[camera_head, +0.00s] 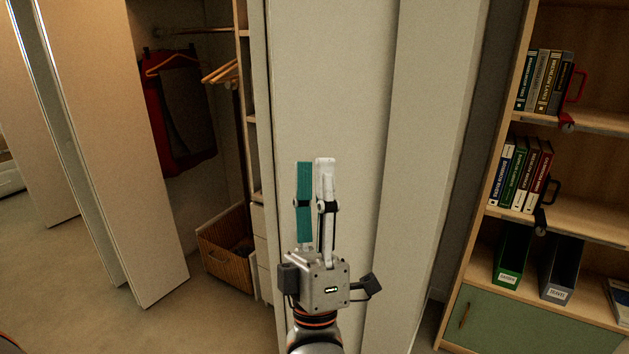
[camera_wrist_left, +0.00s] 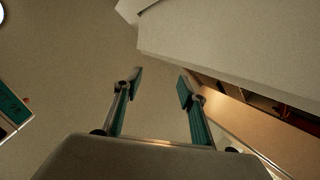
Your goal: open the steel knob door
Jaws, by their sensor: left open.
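My left gripper (camera_head: 314,163) stands upright in the head view, in front of a pale wardrobe door panel (camera_head: 330,80). Its two fingers, with teal pads, are apart with nothing between them. In the left wrist view the open fingers (camera_wrist_left: 160,80) also show empty, with a pale panel edge (camera_wrist_left: 215,45) above and to the right. I cannot see a steel knob in either view; the gripper and wrist cover part of the panel. Whether the fingers touch the panel I cannot tell. My right gripper is not in view.
Another tall door panel (camera_head: 120,130) stands open at the left. Between the panels, the wardrobe interior holds hanging dark clothes (camera_head: 180,105), hangers and a wicker basket (camera_head: 226,250). A wooden bookcase (camera_head: 590,215) with books and binders stands at the right. Bare floor (camera_head: 210,320) lies at the lower left.

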